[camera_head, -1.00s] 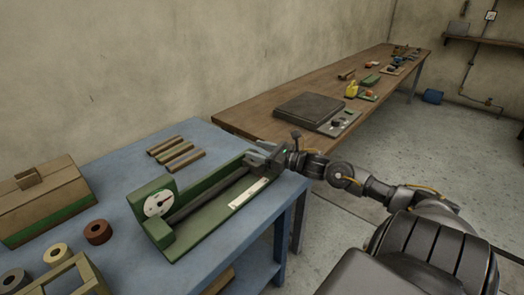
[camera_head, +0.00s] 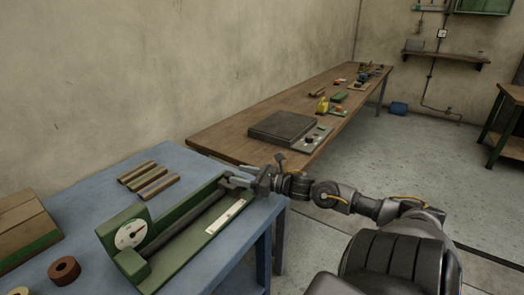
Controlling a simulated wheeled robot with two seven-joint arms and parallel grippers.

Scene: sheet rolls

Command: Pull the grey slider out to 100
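The green slide device (camera_head: 180,262) lies on the blue table, with a white round dial (camera_head: 131,233) at its near left end and a white scale strip (camera_head: 225,216) along its right side. A dark grey rail (camera_head: 185,226) runs along its channel. My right gripper (camera_head: 238,182) is at the far right end of the device, its fingers reaching in over the channel. The grey slider itself is hidden or too small to tell apart from the fingers there. I cannot tell whether the fingers are closed on it. My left gripper is out of view.
The blue table (camera_head: 85,205) also holds several brown bars (camera_head: 148,180), a brown roll (camera_head: 64,270) and a tan and green box (camera_head: 25,232). Behind stands a wooden bench (camera_head: 225,137) with a dark flat plate (camera_head: 282,128). Open floor lies at the right.

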